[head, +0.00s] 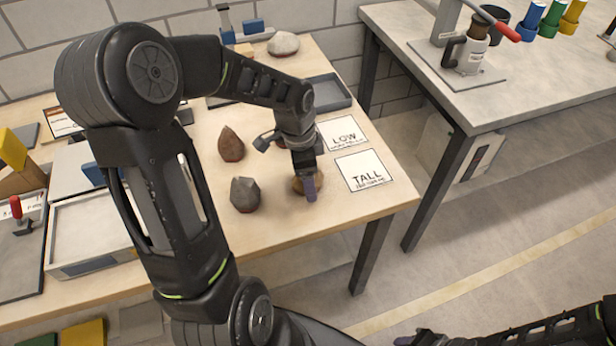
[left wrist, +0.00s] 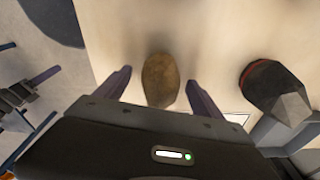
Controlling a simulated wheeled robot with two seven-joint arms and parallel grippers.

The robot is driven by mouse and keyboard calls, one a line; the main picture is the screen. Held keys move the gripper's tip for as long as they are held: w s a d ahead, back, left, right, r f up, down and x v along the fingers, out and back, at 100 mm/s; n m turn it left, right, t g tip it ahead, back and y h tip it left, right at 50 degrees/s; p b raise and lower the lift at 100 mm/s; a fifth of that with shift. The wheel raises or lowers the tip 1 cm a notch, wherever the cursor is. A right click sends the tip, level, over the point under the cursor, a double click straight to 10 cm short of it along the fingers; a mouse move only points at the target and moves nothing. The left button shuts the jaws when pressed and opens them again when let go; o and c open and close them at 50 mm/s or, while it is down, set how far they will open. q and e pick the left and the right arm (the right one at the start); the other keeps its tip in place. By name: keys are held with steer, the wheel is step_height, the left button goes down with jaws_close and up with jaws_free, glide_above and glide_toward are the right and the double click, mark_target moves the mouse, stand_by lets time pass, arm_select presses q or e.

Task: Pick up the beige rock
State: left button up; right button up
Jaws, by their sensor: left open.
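A tan-brown rock (head: 300,187) lies on the wooden table near its front edge, partly hidden by my left gripper (head: 308,186). In the left wrist view the rock (left wrist: 160,80) sits between the two spread fingers of my left gripper (left wrist: 158,92), with a gap on each side. The left gripper is open and its fingers do not touch the rock. My right gripper (head: 415,339) shows only partly at the bottom of the head view, off the table. In the left wrist view the right gripper (left wrist: 45,98) has its fingers apart.
A grey rock (head: 245,195) and a reddish-brown rock (head: 231,144) stand left of the gripper. A pale rock (head: 284,44) is at the back. Cards marked LOW (head: 343,131) and TALL (head: 364,171) lie to the right. A grey tray (head: 330,93) is behind them.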

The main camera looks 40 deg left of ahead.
arm_select(q)
steer(key=shift+f, duration=0.75)
steer(key=shift+c, duration=0.2)
jaws_close()
stand_by(0.5)
